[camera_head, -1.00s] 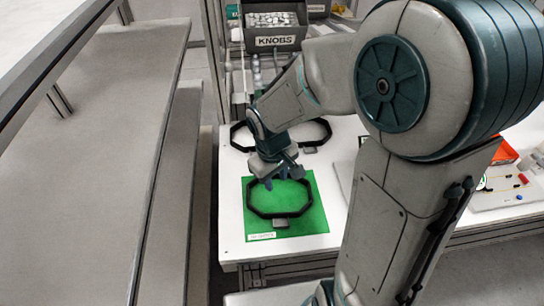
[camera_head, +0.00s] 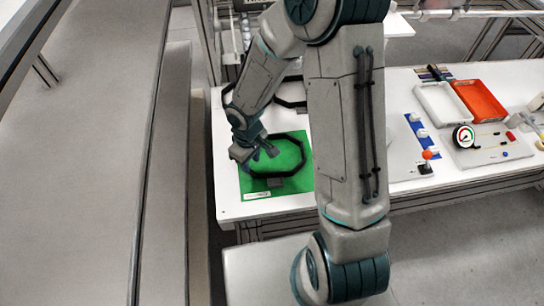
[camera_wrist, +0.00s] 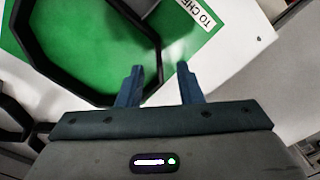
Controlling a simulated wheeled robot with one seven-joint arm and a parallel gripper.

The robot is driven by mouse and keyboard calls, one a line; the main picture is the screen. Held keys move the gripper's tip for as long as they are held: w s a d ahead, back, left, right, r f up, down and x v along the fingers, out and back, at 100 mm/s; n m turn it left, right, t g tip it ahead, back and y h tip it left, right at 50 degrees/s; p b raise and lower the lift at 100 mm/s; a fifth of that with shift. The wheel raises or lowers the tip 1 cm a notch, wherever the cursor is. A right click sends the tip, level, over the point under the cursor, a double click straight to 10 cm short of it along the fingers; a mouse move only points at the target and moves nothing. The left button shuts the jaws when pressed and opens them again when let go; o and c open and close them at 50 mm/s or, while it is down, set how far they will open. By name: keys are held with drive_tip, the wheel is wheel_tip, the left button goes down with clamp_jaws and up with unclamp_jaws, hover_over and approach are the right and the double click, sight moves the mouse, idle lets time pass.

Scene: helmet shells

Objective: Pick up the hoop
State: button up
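The hoop (camera_head: 302,155) is a black, roughly octagonal ring lying on a green mat (camera_head: 300,184) with a white label at its front corner. It also shows in the wrist view (camera_wrist: 50,72), with green inside it. My gripper (camera_head: 262,153) is at the hoop's left side in the head view and covers part of it. In the wrist view my gripper (camera_wrist: 160,82) is open, its two fingers apart. The left finger overlaps the hoop's wall in the picture; I cannot tell if they touch.
A second black ring (camera_head: 290,104) lies behind on the white table, partly hidden by my arm. To the right are a white tray (camera_head: 438,108), an orange tray (camera_head: 480,100) and a board with a gauge (camera_head: 465,136). A grey shelf structure (camera_head: 95,170) runs along the left.

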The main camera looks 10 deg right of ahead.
sight(252, 170)
drive_tip(key=shift+f, duration=2.65)
clamp_jaws()
